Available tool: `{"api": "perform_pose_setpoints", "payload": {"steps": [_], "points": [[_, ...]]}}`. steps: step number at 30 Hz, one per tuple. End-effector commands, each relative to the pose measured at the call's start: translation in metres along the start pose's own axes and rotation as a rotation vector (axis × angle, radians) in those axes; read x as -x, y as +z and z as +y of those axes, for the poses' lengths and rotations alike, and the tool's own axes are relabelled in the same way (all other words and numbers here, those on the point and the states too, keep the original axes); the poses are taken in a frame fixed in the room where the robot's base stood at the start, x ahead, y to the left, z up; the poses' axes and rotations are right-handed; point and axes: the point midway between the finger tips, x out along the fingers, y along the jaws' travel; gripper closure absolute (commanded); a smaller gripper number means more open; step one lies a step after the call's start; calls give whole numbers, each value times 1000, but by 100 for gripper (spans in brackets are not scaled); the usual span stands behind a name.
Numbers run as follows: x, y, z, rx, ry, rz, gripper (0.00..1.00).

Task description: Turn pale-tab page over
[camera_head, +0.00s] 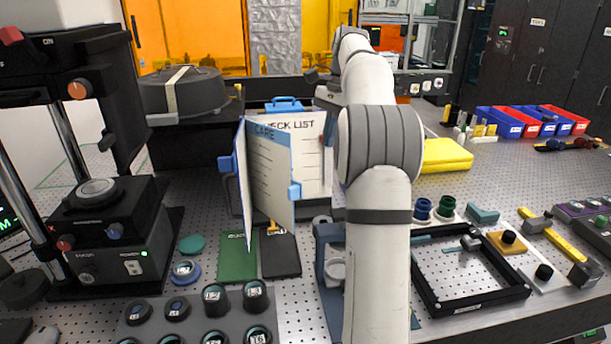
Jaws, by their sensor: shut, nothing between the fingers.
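An upright flip booklet stands at the centre of the bench. Its "CARE" page (268,172) has a blue header and swings out toward me, angled to the right. A lighter blue tab (294,191) sits on that page's right edge. A darker blue tab (224,163) sticks out at the left edge of a leaf seen almost edge-on. Behind it is a white "CHECK LIST" sheet (309,135) under a blue clip (284,105). My arm rises right of the booklet and bends away behind its elbow. I cannot make out my gripper; the fingers are hidden behind the arm.
A black instrument (110,240) stands at left. A green booklet (238,257) and a black one (280,254) lie in front of the page. Several round pieces sit in a grey tray (250,298). A black frame (470,303) and a yellow block (446,155) are at right.

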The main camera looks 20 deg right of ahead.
Motion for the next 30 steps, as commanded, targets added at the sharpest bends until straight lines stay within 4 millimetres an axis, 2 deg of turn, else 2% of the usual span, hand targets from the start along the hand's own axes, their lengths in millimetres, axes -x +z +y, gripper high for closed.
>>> {"api": "perform_pose_setpoints", "payload": {"steps": [5,16,18,22,30], "points": [[-23,1,0,0,2,-1,100],[-99,1,0,2,2,-1,100],[-98,16,-1,6,-1,2,100],[-101,31,0,5,0,1,100],[-104,41,0,4,0,1,100]]}}
